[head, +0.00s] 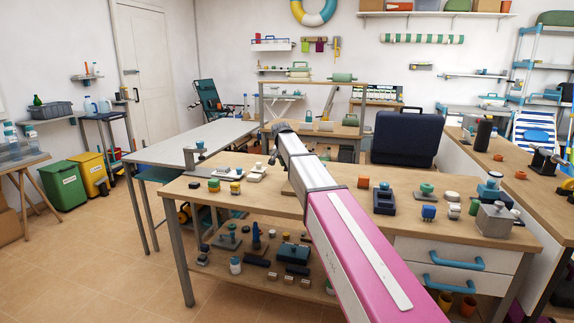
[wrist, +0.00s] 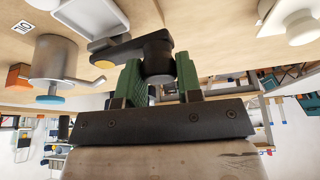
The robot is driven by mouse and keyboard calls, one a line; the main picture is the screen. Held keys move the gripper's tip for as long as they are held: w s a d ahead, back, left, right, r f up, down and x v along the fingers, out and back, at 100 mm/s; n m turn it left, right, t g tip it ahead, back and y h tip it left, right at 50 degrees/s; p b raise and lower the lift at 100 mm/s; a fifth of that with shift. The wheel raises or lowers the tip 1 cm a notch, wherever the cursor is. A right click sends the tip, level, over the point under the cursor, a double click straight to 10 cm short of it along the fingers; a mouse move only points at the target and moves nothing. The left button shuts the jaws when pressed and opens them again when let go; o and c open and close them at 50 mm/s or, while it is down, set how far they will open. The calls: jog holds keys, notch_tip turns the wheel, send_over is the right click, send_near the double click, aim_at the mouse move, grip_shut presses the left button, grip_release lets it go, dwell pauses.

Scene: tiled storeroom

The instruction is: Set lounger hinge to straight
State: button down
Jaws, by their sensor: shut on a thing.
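My gripper (wrist: 158,78) shows in the wrist view, its two green fingers closed on either side of a black round knob. The knob belongs to a black hinge-like part (wrist: 124,46), which I take to be the lounger hinge. Its arm reaches left from the knob to an end with an orange-yellow cap. The arm is roughly in line across the picture, slightly slanted; its exact setting cannot be told. In the head view my arm reaches over the wooden workbench (head: 262,196), and the gripper's fingers and the hinge are hidden there.
In the wrist view a grey metal cylinder (wrist: 57,60) with a hook and blue knob stands left of the hinge, a white tray (wrist: 88,20) near it, and a white knobbed part (wrist: 298,25) at right. Small blocks and a grey device (head: 494,219) stand on the bench.

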jog(key=shift+w+m, duration=0.2)
jog(key=shift+m, duration=0.2)
jog(key=c, duration=0.8)
grip_release()
jog(key=v, duration=1)
jog(key=shift+a+r, duration=0.1)
jog(key=shift+r, duration=0.25)
